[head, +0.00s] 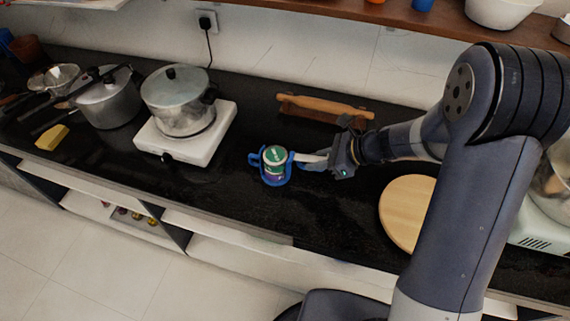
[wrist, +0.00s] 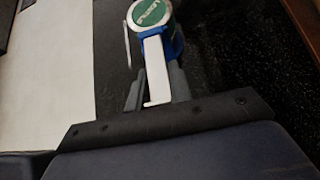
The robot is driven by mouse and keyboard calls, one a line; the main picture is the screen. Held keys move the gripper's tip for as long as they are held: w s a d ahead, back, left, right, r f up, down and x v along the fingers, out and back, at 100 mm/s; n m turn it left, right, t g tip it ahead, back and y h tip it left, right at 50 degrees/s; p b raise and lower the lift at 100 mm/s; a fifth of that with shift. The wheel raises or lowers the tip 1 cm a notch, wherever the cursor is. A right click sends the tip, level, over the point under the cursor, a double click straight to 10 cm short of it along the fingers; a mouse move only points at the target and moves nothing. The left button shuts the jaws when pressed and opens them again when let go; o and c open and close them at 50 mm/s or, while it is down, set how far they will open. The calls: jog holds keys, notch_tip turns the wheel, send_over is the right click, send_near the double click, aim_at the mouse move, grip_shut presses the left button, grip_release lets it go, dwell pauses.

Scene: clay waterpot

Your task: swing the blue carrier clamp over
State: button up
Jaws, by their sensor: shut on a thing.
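The blue carrier clamp (head: 257,160) is around a can (head: 275,155) with a green lid, above or on the dark counter near its middle. In the wrist view the blue clamp (wrist: 177,46) shows beside and below the can (wrist: 150,12) at the top. A pale white handle (wrist: 156,72) runs from the clamp toward me. My gripper (head: 309,162) is right of the can, with its jaws shut on this handle. In the wrist view my gripper (wrist: 157,84) has its fingers on either side of the handle. I cannot tell whether the clamp touches the counter.
A glass-lidded pot (head: 180,100) stands on a white cooker (head: 205,140) to the left. A wooden rolling pin (head: 325,107) lies behind my gripper. A round wooden board (head: 402,210) lies to the right. The counter (head: 230,195) in front of the cooker is clear.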

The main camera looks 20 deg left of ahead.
jog(key=shift+r+p, duration=0.3)
jog(key=shift+p, duration=0.3)
jog(key=shift+a+r+h+p, duration=0.1)
jog(key=shift+r+h+p, duration=0.1)
jog(key=shift+h+p, duration=0.3)
jog(key=shift+r+p, duration=0.15)
jog(key=shift+p, duration=0.55)
jog(key=shift+h, duration=0.3)
